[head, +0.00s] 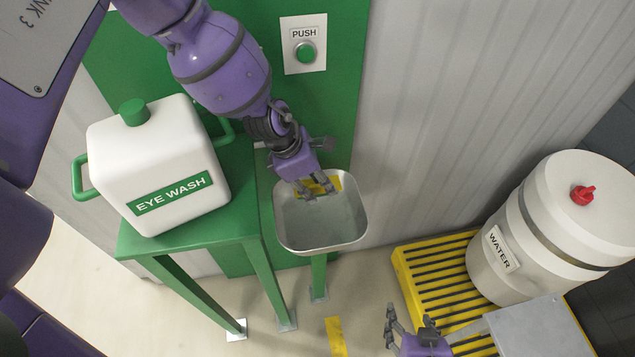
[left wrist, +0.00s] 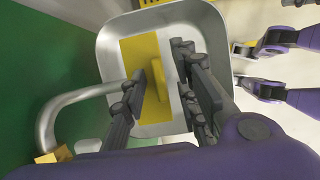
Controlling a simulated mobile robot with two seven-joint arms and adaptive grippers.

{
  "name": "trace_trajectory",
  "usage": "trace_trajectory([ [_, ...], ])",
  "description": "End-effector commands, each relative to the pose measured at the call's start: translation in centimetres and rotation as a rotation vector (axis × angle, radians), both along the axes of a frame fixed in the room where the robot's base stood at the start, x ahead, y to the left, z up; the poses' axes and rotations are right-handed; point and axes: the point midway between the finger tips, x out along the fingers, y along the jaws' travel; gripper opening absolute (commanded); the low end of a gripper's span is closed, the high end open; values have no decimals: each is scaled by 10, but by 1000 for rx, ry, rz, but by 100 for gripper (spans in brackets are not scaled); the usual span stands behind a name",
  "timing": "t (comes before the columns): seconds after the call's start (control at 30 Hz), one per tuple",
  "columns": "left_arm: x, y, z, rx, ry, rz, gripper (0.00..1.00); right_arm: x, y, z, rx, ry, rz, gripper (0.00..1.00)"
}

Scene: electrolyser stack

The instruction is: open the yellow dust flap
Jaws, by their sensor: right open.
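The yellow dust flap (head: 333,182) lies over part of the grey metal basin (head: 350,232), partly hidden by my left gripper in the head view. In the left wrist view the flap (left wrist: 133,53) is a flat yellow plate with a raised yellow tab (left wrist: 157,80). My left gripper (head: 318,192) is over the basin; in its wrist view (left wrist: 163,90) its fingers are apart, one on each side of the tab. I cannot tell whether they touch it. My right gripper (head: 408,324) is open and empty at the bottom of the head view, away from the basin.
A white eye wash tank (head: 150,150) stands on a green stand (head: 190,235) left of the basin. A push button (head: 305,52) is on the wall. A water barrel (head: 535,225) stands on a yellow slatted platform (head: 425,275) at right. A curved metal pipe (left wrist: 50,120) runs beside the basin.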

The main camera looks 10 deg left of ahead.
Motion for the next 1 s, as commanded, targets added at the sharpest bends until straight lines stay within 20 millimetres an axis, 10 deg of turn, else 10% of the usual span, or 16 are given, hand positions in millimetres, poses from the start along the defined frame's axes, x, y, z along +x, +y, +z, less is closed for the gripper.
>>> trace_trajectory([
  [0.23, 0, 0, 0, 0, -1, 1, 27, 0, 2, 0, 2, -1, 2, 61],
  [0.43, 0, 0, -1, 0, -1, 1, 1, 0, 2, 0, 3, -1, 1, 61],
  [1.0, 9, 2, 4, -67, 190, 7, 0, -9, -1, -9, -1, 21, -3, 61],
])
